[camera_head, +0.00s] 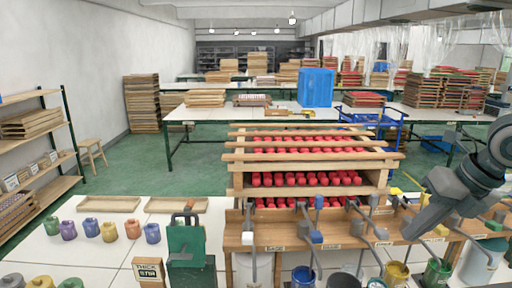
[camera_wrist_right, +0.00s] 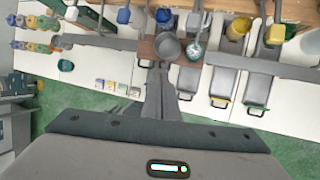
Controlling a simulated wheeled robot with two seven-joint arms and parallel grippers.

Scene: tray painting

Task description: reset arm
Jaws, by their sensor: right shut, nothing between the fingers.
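My right arm comes in from the right edge in the head view. Its gripper (camera_head: 412,232) points down and left over the right part of the wooden workbench (camera_head: 278,238). The fingers also show in the right wrist view (camera_wrist_right: 160,98), closed together with nothing between them. They are near a grey cup (camera_wrist_right: 167,46) in that picture, but I cannot tell how far above the table they are. My left gripper is not in either view.
A wooden rack (camera_head: 238,180) with rows of red items stands behind the bench. Paint cans, including a yellow one (camera_head: 396,274), line the front. Colored jars (camera_head: 91,227) and a green clamp-like tool (camera_head: 186,240) stand left. A blue crate (camera_head: 316,87) is farther back.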

